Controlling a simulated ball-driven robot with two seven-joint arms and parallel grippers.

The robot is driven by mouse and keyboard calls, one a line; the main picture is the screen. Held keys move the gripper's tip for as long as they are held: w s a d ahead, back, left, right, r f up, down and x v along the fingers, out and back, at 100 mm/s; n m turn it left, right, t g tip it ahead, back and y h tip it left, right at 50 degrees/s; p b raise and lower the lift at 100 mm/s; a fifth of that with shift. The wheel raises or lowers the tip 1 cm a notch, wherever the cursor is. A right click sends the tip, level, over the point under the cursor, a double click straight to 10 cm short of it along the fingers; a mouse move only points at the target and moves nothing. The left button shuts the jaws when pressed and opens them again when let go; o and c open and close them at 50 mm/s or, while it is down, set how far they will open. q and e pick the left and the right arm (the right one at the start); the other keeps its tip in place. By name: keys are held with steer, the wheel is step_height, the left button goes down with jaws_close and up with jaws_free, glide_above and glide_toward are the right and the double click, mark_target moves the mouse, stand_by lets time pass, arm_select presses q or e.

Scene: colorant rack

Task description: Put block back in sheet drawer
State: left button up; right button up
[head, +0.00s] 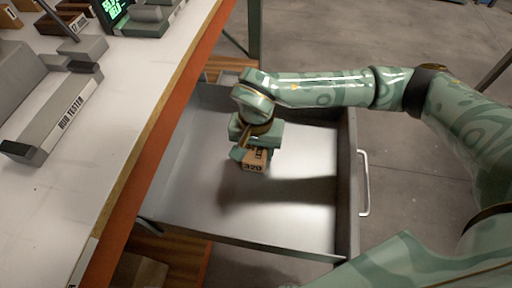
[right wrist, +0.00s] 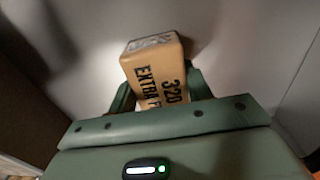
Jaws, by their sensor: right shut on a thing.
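The block (head: 254,163) is tan with dark lettering that includes "320". It is in my right gripper (head: 258,150), which is shut on it inside the open sheet drawer (head: 290,215). In the right wrist view the block (right wrist: 157,75) sits between the two green fingers (right wrist: 160,95), with "EXTRA F" and "320" readable. The drawer is grey metal with an otherwise bare floor and a pale handle (head: 364,183) on its right side. I cannot tell whether the block touches the drawer floor. My left gripper is not in view.
A white worktop with an orange edge (head: 170,100) runs along the left, above the drawer. On it stand a grey "RUB TESTER" device (head: 60,115) and other equipment at the back. Wooden shelving (head: 165,250) shows below. Concrete floor lies to the right.

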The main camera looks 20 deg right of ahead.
steer(key=o, duration=1)
steer(key=shift+f, duration=0.1)
arm_select(q)
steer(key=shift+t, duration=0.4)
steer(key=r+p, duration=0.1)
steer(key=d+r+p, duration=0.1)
steer(key=p, duration=0.1)
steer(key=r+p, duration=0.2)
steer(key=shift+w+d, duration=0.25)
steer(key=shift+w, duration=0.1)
arm_select(e)
step_height(320, 180, up, 12)
